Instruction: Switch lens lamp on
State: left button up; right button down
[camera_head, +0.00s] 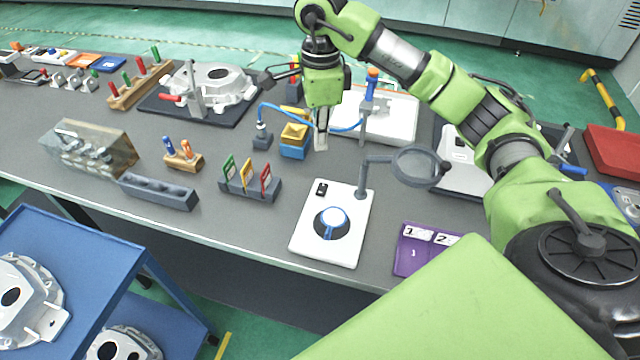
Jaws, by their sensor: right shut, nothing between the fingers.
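The lens lamp stands on the grey bench. It has a white base plate (345,253), a short grey post with an arm, and a round magnifier lens (416,166) to the right. A small black switch (321,188) sits at the base's upper left corner. A round blue-and-white part on a dark ring (332,222) is on the base. My right gripper (320,143) points down above the bench, behind the lamp base and apart from it. Its fingers are shut and empty. My left gripper is not in view.
A blue box with a yellow block (294,140) stands just left of my right gripper. A rack with coloured cards (250,187) is left of the lamp. A purple board (408,258) lies at its right. A blue cart (75,245) stands front left.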

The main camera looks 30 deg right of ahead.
aim_at(320, 191)
jog(key=m, duration=0.5)
jog(key=shift+a, duration=0.1)
notch_tip(320, 191, down, 14)
jog(key=p, duration=0.3)
jog(key=shift+r, duration=0.25)
jog(key=shift+f, duration=0.25)
